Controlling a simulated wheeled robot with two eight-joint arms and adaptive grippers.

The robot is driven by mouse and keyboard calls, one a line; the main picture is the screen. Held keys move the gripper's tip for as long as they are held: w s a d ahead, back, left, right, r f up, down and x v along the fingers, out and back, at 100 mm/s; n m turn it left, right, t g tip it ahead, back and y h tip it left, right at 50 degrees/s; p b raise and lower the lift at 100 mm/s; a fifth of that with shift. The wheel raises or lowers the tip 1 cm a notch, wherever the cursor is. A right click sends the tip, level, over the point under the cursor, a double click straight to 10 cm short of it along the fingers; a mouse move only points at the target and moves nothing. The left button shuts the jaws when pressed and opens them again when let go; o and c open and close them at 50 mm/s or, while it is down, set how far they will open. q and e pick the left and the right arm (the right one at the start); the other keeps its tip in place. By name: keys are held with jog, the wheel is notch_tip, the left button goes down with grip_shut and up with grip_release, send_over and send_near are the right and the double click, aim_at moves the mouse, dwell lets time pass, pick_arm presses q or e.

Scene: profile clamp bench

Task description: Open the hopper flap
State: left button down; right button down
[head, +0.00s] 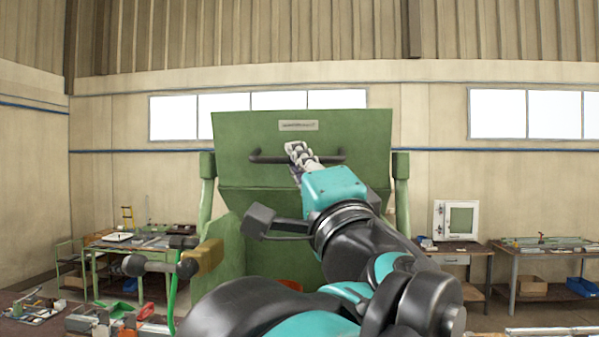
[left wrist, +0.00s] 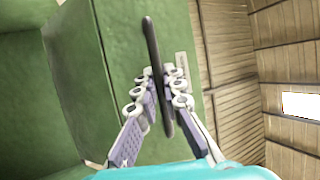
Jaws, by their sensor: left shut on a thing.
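The hopper flap (head: 365,132) is a wide green panel across the upper front of the green hopper, with a small label plate above its handle. The dark bar handle (head: 268,157) runs level across it. My left gripper (head: 299,152) reaches up to the handle left of its middle. In the left wrist view, the gripper (left wrist: 161,80) has its fingers on both sides of the handle (left wrist: 151,40), shut on it, with the green flap (left wrist: 118,45) behind. How far the flap stands open is hard to tell. My right gripper is not in view.
The green hopper body (head: 228,245) stands below the flap, partly hidden by my arm. A cluttered workbench (head: 150,241) stands at left. Benches at right carry a white-framed cabinet (head: 456,221) and, underneath, a blue bin (head: 581,287). Space above the hopper is clear.

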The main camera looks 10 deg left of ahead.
pick_arm(q)
jog(key=shift+s+f+n+t+y+b, duration=0.2)
jog(key=shift+f+n+t+y+b, duration=0.2)
jog(key=shift+n+y+b, duration=0.2)
jog(key=shift+s+f+n+t+y+b, duration=0.25)
jog(key=shift+f+n+y+b, duration=0.2)
jog(key=shift+y, duration=0.25)
jog(key=c, duration=1.6)
grip_release()
